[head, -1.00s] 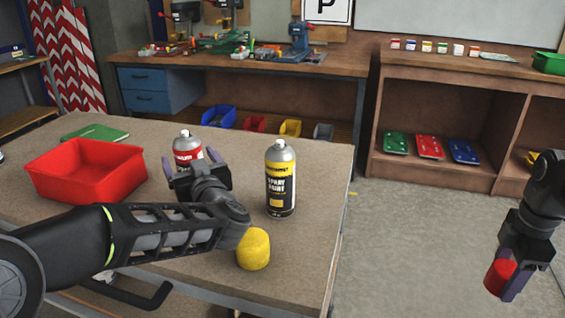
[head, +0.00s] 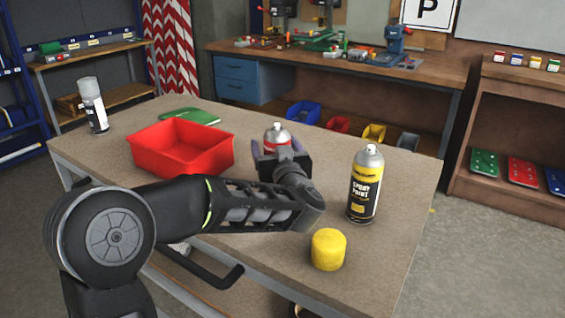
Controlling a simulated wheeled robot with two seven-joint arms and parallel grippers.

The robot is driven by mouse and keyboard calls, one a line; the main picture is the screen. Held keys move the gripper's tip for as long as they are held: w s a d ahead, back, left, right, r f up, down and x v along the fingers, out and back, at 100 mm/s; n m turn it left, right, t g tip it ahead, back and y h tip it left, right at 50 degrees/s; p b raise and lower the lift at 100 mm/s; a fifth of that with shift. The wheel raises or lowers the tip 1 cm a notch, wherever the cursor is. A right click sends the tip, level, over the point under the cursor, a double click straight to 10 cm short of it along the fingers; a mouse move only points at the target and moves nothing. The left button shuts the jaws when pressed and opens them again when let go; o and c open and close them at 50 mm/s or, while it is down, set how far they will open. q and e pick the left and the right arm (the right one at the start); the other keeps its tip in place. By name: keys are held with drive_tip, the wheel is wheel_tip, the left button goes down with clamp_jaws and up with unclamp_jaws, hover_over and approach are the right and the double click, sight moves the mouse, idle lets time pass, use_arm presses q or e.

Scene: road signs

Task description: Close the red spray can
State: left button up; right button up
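The red spray can (head: 278,143) stands upright on the workbench, its grey top and nozzle bare, with no cap on it. My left gripper (head: 277,151) has one finger on each side of this can and looks shut on it; the gripper body hides the can's lower part. My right gripper and the red cap are not in view now.
On the workbench (head: 240,258), a yellow spray can (head: 365,185) without a cap stands right of my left gripper, and a yellow cap (head: 328,250) sits near the front edge. A red bin (head: 182,160), a green flat item (head: 190,116) and a white can (head: 93,104) are to the left.

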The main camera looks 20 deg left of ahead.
use_arm(q)
clamp_jaws()
idle(0.7)
